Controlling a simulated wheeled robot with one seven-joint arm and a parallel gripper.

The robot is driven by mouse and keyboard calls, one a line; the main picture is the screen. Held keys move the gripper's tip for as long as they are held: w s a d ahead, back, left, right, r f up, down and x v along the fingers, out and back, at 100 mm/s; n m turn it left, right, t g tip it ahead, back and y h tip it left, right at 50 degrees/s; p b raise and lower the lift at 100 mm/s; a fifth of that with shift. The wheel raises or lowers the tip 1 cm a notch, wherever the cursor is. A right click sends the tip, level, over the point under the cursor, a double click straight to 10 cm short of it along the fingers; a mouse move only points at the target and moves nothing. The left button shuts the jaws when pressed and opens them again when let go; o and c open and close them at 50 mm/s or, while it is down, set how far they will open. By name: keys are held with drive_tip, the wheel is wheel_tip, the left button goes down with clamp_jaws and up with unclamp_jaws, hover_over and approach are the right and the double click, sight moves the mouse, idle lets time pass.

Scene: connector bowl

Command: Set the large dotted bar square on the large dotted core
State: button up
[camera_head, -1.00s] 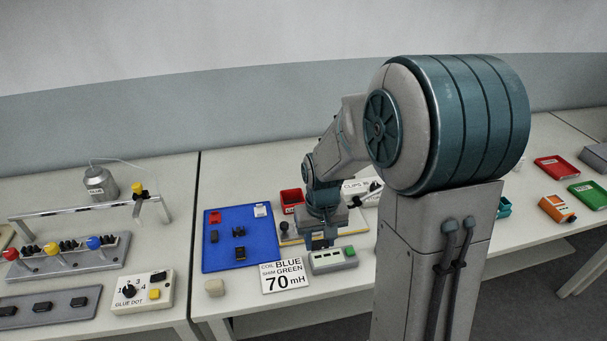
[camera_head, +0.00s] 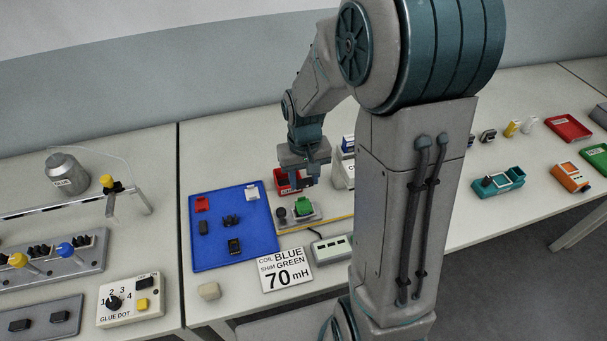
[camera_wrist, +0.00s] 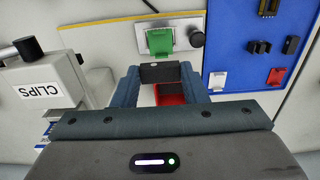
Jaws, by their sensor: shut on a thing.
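My gripper (camera_head: 306,182) is shut on a dark bar (camera_wrist: 160,72), which lies crosswise between the fingertips (camera_wrist: 160,82) in the wrist view. A small pale mark shows on the bar. Beyond it is a small grey fixture (camera_head: 312,216) with a green piece (camera_head: 303,205) and a black knob (camera_head: 281,213); the green piece also shows in the wrist view (camera_wrist: 160,40). A dark U-shaped core (camera_wrist: 259,47) sits on the blue mat (camera_head: 215,258). Dots on the cores are too small to make out, and any core under the green piece is hidden.
A red bin (camera_head: 284,178) is beside and below my gripper. The mat also bears a red piece (camera_head: 201,204), a white piece (camera_head: 252,193) and dark blocks. A sign (camera_head: 286,270) and a meter box (camera_head: 331,249) stand in front. A CLIPS box (camera_wrist: 42,88) is close by.

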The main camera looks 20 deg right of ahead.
sight(304, 207)
drive_tip(key=shift+f, duration=0.1)
drive_tip(key=shift+f+b, duration=3.65)
drive_tip(key=shift+f, duration=0.6)
drive_tip(key=o, duration=1.1)
wheel_tip(304, 207, up, 14)
drive_tip(key=shift+f, duration=0.1)
drive_tip(key=s+t, duration=0.1)
drive_tip(key=s, duration=0.6)
drive_tip(key=s+t, duration=0.2)
drive_tip(key=s, duration=0.5)
drive_tip(key=shift+s, duration=0.1)
